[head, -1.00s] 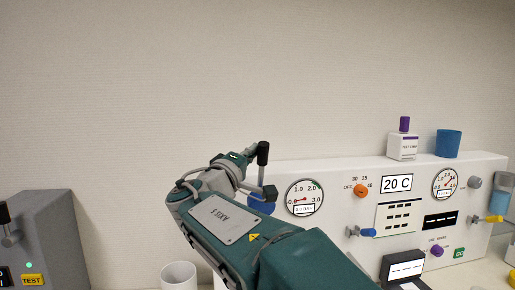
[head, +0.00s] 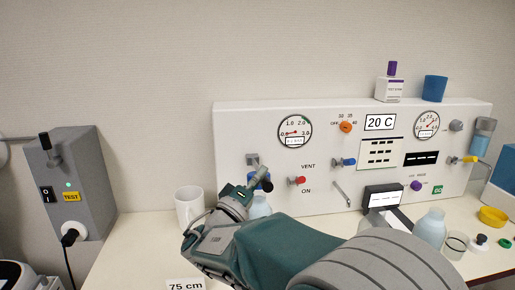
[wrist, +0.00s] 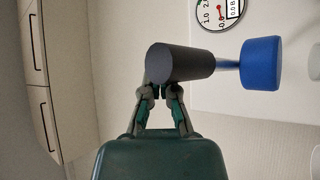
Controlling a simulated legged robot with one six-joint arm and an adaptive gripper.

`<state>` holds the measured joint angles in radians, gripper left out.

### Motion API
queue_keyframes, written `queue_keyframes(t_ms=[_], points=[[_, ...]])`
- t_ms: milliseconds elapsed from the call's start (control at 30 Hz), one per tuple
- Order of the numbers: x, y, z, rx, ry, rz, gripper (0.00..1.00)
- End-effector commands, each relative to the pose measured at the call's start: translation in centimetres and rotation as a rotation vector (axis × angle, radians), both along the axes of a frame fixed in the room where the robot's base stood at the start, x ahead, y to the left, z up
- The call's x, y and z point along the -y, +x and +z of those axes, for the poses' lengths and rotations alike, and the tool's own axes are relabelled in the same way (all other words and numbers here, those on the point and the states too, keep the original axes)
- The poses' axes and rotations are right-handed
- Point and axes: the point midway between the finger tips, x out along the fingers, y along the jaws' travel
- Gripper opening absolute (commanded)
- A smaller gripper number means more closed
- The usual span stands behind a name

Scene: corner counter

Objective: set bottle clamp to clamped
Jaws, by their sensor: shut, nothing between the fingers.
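The bottle clamp shows in the wrist view as a thick dark grey handle (wrist: 180,62) with a thin metal rod and a blue round end to its right. In the head view a grey bracket (head: 252,159) of the clamp sits on the left of the white panel, with dark and blue parts below it. A pale blue bottle (head: 260,206) stands under these, partly hidden by my arm. My gripper (wrist: 164,92) is shut and empty, its fingertips close against the handle; I cannot tell whether they touch. It also shows in the head view (head: 246,190).
The white panel (head: 230,125) carries gauges, knobs and small levers, with a red valve (head: 298,180) just right of my gripper. A white mug (head: 190,206) stands to the left, near a grey switch box (head: 78,160). Bottles and small dishes stand on the right counter.

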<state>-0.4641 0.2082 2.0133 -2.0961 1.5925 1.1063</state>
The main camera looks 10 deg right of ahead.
Motion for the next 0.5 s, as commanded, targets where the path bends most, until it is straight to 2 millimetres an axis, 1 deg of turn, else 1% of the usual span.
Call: queue_keyframes(t_ms=[33, 200, 333, 500], points=[[-0.2, -0.2, -1.2, -0.006, -0.003, 0.000, 0.00], [-0.3, -0.8, -4.2, -0.005, -0.004, 0.001, 0.00], [-0.3, -1.0, -5.9, -0.004, -0.003, 0.002, 0.00], [-0.1, -1.1, -7.4, -0.004, -0.001, 0.001, 0.00]])
